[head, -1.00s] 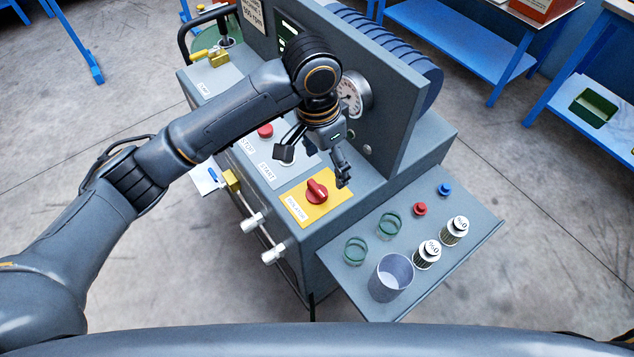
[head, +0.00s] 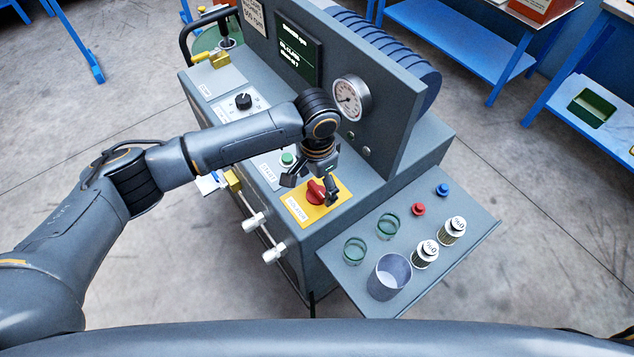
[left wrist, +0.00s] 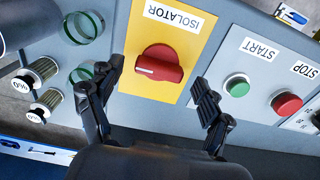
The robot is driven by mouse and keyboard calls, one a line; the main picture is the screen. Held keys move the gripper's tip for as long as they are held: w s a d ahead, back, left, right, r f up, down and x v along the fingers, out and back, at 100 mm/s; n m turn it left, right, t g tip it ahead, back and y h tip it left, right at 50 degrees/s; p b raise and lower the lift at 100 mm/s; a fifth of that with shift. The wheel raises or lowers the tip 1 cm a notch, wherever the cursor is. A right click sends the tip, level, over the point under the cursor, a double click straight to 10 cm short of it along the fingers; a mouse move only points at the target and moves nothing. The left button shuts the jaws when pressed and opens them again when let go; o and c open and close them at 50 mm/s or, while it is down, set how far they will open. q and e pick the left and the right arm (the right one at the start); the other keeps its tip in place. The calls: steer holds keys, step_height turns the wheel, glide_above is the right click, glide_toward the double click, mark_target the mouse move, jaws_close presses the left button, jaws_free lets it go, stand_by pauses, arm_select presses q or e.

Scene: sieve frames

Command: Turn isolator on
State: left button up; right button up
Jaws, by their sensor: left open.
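The isolator is a red rotary knob (head: 316,192) on a yellow plate (head: 298,209) near the front right corner of the grey machine's top. In the left wrist view the knob (left wrist: 160,63) shows in full, with a white mark at one end of its grip bar. My left gripper (head: 312,190) is open above the isolator. In the left wrist view its two fingers (left wrist: 155,93) stand apart on either side of the knob, a little short of it in the picture. I cannot tell if either finger touches it. My right gripper is not in view.
A green START button (left wrist: 237,86) and a red STOP button (left wrist: 286,103) sit beside the isolator plate. An upright panel with a pressure gauge (head: 351,98) rises behind. A side shelf (head: 455,262) holds a grey cup (head: 389,278), green rings and filters (head: 452,231).

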arm_select(q)
steer(key=shift+f, duration=0.6)
steer(key=c, duration=1.2)
steer(key=shift+o, duration=0.2)
